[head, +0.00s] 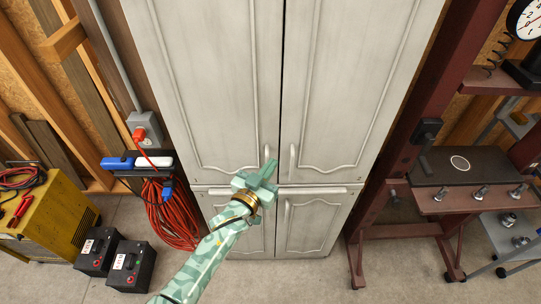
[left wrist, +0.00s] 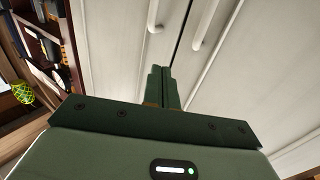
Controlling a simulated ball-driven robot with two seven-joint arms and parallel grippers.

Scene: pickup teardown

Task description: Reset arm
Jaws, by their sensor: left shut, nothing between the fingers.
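My left gripper (head: 268,170) is shut and empty. It is held out in front of a tall pale cabinet (head: 225,75), near the door handles. In the left wrist view the shut fingers (left wrist: 160,88) point at the cabinet doors (left wrist: 240,70), close to two handles. I cannot tell whether the fingertips touch the door. My left arm (head: 205,260) reaches up from the bottom of the head view. My right gripper is not in view.
Two black batteries (head: 130,267) and a yellow machine (head: 45,220) stand on the floor at the left. An orange cord (head: 172,215) hangs beside the cabinet. A dark red press frame (head: 430,120) stands at the right. The cabinet doors look closed.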

